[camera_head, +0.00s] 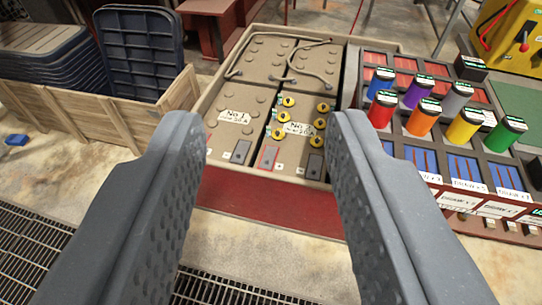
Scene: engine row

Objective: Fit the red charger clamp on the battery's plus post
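My gripper (266,118) is open and empty, with its two dark grey fingers spread wide in the foreground. Beyond the fingertips, battery blocks sit in a beige tray (214,88). The front two have white labels, a left battery (233,104) and a right battery (300,143) with several yellow caps. A red-edged grey pad (268,157) and a dark grey pad (315,165) lie on the right battery's front edge. I cannot tell which is the plus post. I cannot make out a red charger clamp for certain. A yellow box (516,42) at upper right carries small red parts.
A rack with colored cylinders (421,117) stands right of the batteries. A wooden crate (62,113) with dark plastic trays (140,50) is at left. A red ledge (270,203) runs in front of the batteries. A floor grating (30,250) lies at lower left.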

